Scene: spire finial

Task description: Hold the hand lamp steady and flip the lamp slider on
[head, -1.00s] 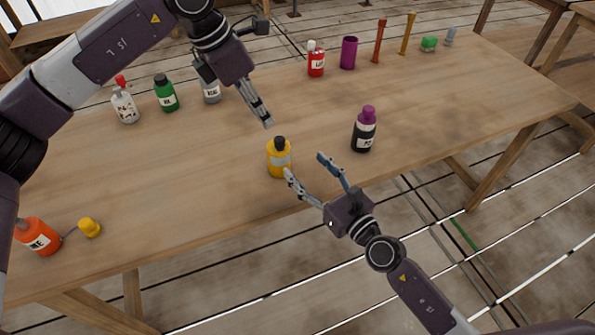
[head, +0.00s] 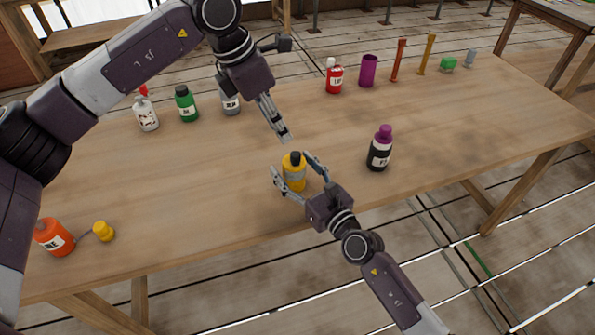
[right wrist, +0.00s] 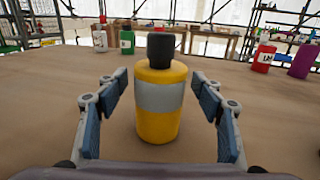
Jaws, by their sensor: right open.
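A yellow cylinder with a grey band and a black top (head: 295,174), the likely hand lamp, stands upright near the table's front edge. It fills the middle of the right wrist view (right wrist: 158,125). I cannot make out a slider on it. My right gripper (head: 290,162) is open, with one finger on each side of the yellow cylinder; the right wrist view shows gaps on both sides. My left gripper (head: 286,138) hangs above and behind the cylinder, apart from it. Its fingers look close together, but the angle hides whether they are shut.
A black bottle with a purple cap (head: 380,150) stands to the right. An orange bottle (head: 54,237) and a yellow cap-like piece (head: 104,231) lie at the front left. Several bottles and a purple cup (head: 368,71) line the back. The wooden table (head: 190,175) is otherwise clear.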

